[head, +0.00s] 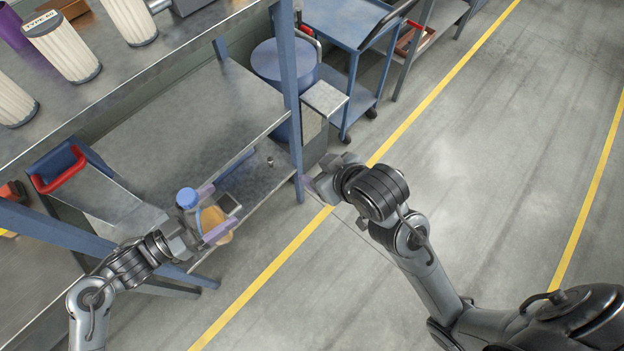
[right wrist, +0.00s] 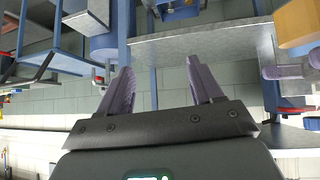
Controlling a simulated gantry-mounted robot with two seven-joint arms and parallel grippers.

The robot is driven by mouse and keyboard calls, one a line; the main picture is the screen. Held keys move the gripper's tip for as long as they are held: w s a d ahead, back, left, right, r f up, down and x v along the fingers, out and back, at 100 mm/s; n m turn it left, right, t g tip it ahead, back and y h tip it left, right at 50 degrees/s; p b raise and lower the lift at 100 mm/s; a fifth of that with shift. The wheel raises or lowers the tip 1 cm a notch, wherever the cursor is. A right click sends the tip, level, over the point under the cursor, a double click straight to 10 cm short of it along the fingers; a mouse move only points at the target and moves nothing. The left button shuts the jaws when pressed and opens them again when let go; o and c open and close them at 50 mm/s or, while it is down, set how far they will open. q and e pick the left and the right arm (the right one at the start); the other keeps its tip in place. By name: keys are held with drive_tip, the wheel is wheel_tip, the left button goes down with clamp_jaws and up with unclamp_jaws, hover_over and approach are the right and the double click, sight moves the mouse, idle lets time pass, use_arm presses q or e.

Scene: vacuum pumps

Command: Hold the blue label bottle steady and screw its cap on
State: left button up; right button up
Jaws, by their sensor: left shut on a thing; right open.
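My left gripper (head: 213,212) is shut on the bottle (head: 216,225), with one finger on either side of its amber body. The amber body also shows at the upper right of the right wrist view (right wrist: 298,22), beside the left gripper's fingers.
A metal workbench (head: 190,85) with white filter cylinders (head: 63,47) lies at the upper left, with a shelf (head: 255,185) below. A blue post (head: 288,90) stands near my right gripper. A blue drum (head: 283,60) and cart (head: 345,22) stand behind. The right-hand floor is clear.

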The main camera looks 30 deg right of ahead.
drive_tip(key=s+d+f+g, duration=0.2)
drive_tip(key=s+f, duration=0.5)
drive_tip(key=f, duration=0.1)
drive_tip(key=s+d+f+g+h, duration=0.1)
drive_tip(key=s+d+f+g, duration=0.1)
drive_tip(key=s+f, duration=0.5)
drive_tip(key=shift+s+f+m+g, duration=0.4)
drive_tip(key=shift+s+g, duration=0.3)
drive_tip(key=shift+s, duration=0.05)
